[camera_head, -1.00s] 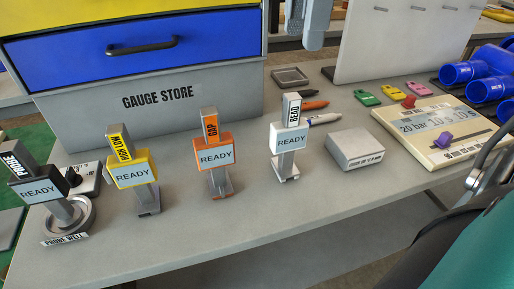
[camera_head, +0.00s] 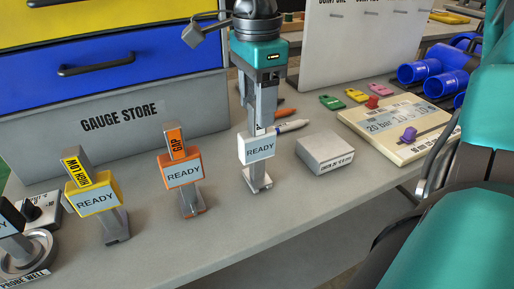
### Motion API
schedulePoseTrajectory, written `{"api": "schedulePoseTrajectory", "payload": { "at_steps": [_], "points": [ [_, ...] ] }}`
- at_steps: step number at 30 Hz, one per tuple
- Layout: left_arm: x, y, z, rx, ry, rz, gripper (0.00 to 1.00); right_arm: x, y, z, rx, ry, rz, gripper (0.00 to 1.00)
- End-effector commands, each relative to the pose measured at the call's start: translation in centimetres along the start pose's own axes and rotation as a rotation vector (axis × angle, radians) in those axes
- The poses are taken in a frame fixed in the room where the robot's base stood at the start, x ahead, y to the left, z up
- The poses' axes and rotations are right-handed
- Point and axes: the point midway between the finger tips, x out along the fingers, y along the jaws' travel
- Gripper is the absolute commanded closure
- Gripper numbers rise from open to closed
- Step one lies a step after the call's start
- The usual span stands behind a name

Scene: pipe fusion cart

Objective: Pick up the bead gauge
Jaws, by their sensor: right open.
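The bead gauge (camera_head: 257,149) stands upright on the grey table, with a white head reading READY and a grey foot. My right gripper (camera_head: 258,118) points straight down over it, open, with its fingers at the gauge's upper tab. The fingers hide that tab and its BEAD label. I cannot tell whether a finger touches it. My left gripper is out of view.
An orange GAP gauge (camera_head: 181,172) and a yellow HIGH LOW gauge (camera_head: 93,197) stand to the left. A grey block (camera_head: 325,153) lies to the right, with a marker (camera_head: 291,126) behind. A cream control panel (camera_head: 395,127) is farther right.

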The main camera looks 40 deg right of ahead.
Motion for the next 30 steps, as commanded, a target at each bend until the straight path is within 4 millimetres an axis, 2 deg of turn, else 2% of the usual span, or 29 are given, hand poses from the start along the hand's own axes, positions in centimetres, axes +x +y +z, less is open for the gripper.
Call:
{"api": "schedulePoseTrajectory", "payload": {
  "at_steps": [3, 10, 27, 30],
  "points": [
    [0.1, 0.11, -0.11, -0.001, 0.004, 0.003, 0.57, 0.95, 0.05, 0.0, -0.001, 0.0, 0.001, 0.44],
    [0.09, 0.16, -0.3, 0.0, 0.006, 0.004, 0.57, 0.97, 0.02, 0.01, -0.001, -0.001, 0.0, 0.44],
    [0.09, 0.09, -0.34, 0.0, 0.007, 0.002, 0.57, 0.93, 0.01, 0.0, -0.001, 0.0, -0.001, 0.98],
    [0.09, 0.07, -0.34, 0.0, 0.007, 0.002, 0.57, 0.93, 0.01, 0.0, -0.001, 0.0, -0.001, 1.0]
  ]
}}
